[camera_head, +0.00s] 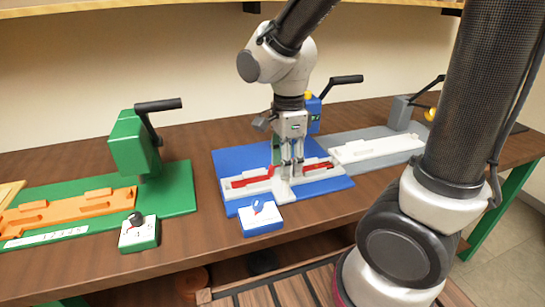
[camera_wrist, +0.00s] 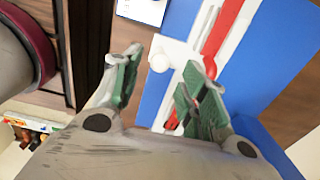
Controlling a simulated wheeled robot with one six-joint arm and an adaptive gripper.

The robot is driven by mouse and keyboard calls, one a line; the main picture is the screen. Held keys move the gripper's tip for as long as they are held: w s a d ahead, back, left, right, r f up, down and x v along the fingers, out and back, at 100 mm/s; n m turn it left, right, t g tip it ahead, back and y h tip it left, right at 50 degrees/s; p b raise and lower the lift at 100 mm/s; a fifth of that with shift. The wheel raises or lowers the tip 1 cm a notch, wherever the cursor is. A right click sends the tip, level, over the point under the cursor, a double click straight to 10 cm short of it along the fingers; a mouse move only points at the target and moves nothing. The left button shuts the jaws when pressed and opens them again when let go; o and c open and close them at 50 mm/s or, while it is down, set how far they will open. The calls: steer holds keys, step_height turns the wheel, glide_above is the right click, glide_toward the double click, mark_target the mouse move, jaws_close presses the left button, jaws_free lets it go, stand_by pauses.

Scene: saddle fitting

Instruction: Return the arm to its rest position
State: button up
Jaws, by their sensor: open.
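My gripper (camera_head: 291,168) points down over the middle of the blue station in the head view, its fingers apart. In the wrist view my gripper (camera_wrist: 165,85) shows two green-padded fingers spread apart, with nothing held between them. The blue base plate (camera_head: 232,160) carries a white fixture (camera_head: 272,187) with a red strip (camera_head: 252,181) lying along it. The red strip (camera_wrist: 222,28) and a white round peg (camera_wrist: 159,63) also show in the wrist view. The fingertips are close to the fixture; whether they touch it I cannot tell.
A green press (camera_head: 134,143) with an orange fixture (camera_head: 75,211) is at left. A grey station (camera_head: 345,138) with a white fixture (camera_head: 378,149) is at right. A lever (camera_head: 345,79) rises behind my gripper. A shelf runs overhead.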

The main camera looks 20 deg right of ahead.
stand_by(0.4)
steer(key=n, duration=0.4)
steer(key=shift+s+d+n, duration=0.15)
steer(key=shift+s+n, duration=0.15)
steer(key=s+d+r+n+t, duration=0.2)
steer(key=s+d+r+n, duration=0.2)
steer(key=d+r+n, duration=0.2)
steer(key=s+d+r+n+t, duration=0.2)
steer(key=s+d+r+n, duration=0.2)
steer(key=d+r+n, duration=0.2)
steer(key=d+n, duration=0.1)
steer(key=d, duration=0.1)
steer(key=shift+s+d+r, duration=0.25)
steer(key=shift+d, duration=0.05)
